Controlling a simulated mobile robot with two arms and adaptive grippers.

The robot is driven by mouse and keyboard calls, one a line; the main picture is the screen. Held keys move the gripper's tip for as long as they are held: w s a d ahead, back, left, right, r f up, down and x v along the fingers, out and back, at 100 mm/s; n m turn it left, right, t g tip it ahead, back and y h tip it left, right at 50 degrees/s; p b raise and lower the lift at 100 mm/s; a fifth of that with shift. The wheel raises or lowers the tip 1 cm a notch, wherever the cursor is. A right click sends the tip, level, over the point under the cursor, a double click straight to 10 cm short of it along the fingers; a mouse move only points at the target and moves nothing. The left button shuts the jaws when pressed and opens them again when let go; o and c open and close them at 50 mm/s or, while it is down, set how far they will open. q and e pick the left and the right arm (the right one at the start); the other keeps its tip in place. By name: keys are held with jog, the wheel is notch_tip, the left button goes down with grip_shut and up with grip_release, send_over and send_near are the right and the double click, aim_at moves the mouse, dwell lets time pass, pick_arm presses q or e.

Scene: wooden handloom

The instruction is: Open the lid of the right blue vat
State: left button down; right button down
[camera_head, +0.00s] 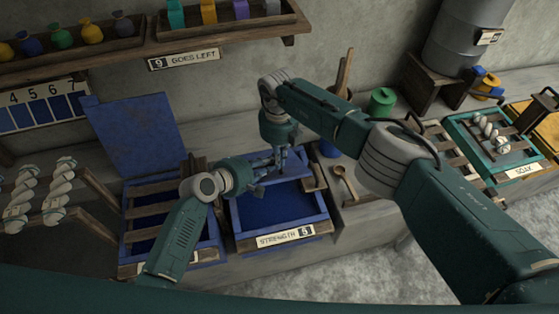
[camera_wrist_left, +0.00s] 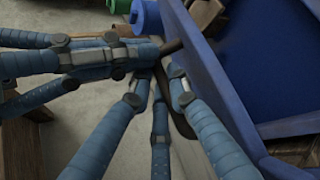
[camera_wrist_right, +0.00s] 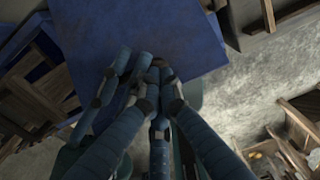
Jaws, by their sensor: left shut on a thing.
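The right blue vat (camera_head: 318,224), marked STRENGTH 5, stands at the middle of the head view with its dark inside partly showing. Its blue lid (camera_head: 290,184) is tilted up at the back of the vat; the grippers partly cover it. My left gripper (camera_head: 264,166) is at the lid's edge, shut on it. The left wrist view shows its fingers (camera_wrist_left: 160,80) beside a blue panel (camera_wrist_left: 225,85), with a dark handle-like strip by them. My right gripper (camera_head: 281,160) points down beside the left one. Its fingers (camera_wrist_right: 150,75) are close together against a blue panel (camera_wrist_right: 140,30); their grip is unclear.
The left blue vat (camera_head: 213,236) has its lid (camera_head: 137,132) standing upright and wooden slats across it. A wooden spoon (camera_head: 347,182) and a green pot (camera_head: 381,103) lie to the right. A shelf (camera_head: 225,35) hangs above. The right arm crosses over the right-hand counter.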

pick_arm(q)
jog(key=c, duration=1.9)
grip_release()
